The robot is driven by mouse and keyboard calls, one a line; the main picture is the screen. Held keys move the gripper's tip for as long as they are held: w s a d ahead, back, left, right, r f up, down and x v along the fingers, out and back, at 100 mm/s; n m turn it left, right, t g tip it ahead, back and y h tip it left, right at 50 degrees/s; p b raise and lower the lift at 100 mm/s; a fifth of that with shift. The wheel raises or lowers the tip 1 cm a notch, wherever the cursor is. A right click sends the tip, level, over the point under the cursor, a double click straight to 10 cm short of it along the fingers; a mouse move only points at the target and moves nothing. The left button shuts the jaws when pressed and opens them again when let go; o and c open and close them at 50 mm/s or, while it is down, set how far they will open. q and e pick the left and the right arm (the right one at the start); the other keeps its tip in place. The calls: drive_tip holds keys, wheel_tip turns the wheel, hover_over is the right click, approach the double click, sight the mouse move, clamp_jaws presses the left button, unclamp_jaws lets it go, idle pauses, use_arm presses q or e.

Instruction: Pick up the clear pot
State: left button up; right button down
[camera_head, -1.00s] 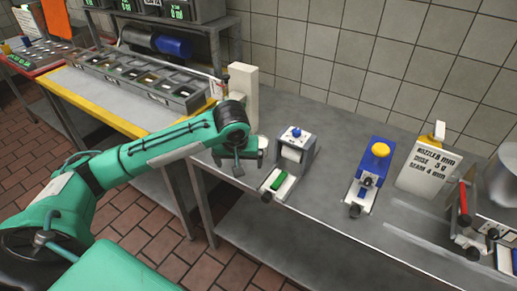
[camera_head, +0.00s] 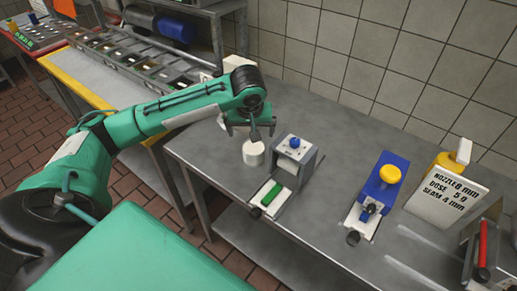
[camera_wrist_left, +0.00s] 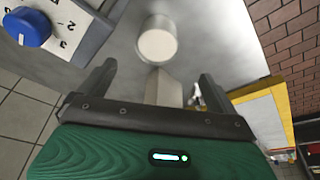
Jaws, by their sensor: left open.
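The clear pot (camera_head: 253,153) is a small upright cylinder with pale cream-coloured contents. It stands on the steel bench, left of the grey device with the blue knob. In the left wrist view the pot (camera_wrist_left: 157,42) is at the top centre, just beyond the fingertips and between their lines. My left gripper (camera_head: 252,130) is above the pot and hides part of its top in the head view. Its two dark fingers (camera_wrist_left: 158,74) are spread wide with nothing held between them. My right gripper is not in view.
The grey device (camera_head: 293,158) with a green piece stands close right of the pot. A blue device with a yellow knob (camera_head: 390,174) and a printed sign (camera_head: 446,195) are further right. A white block (camera_head: 238,64) stands behind my gripper. Bare bench lies left of the pot.

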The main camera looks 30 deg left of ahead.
use_arm(q)
approach(253, 149)
drive_tip(key=shift+s+d+f+p, duration=0.2)
drive_tip(key=shift+s+f, duration=0.05)
drive_tip(key=shift+s, duration=0.2)
drive_tip(key=shift+s+d+f+p, duration=0.2)
drive_tip(key=shift+s+f, duration=0.1)
drive_tip(key=shift+s, duration=0.2)
drive_tip(key=shift+w+f, duration=0.15)
drive_tip(key=shift+f, duration=0.35)
drive_tip(key=shift+w+f, duration=0.1)
drive_tip(key=shift+f, duration=0.15)
drive_tip(key=x, duration=0.1)
drive_tip(key=p+x, duration=0.1)
drive_tip(key=x, duration=0.1)
drive_tip(key=shift+w+f, duration=0.25)
drive_tip(key=shift+w, duration=0.1)
drive_tip(key=shift+a+f, duration=0.1)
drive_tip(key=shift+f, duration=0.3)
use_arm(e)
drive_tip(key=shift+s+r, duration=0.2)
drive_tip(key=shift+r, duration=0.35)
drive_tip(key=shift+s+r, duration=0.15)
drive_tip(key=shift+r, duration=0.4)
use_arm(q)
drive_tip(key=shift+c, duration=0.2)
drive_tip(key=c, duration=1.1)
drive_tip(key=shift+c, duration=0.6)
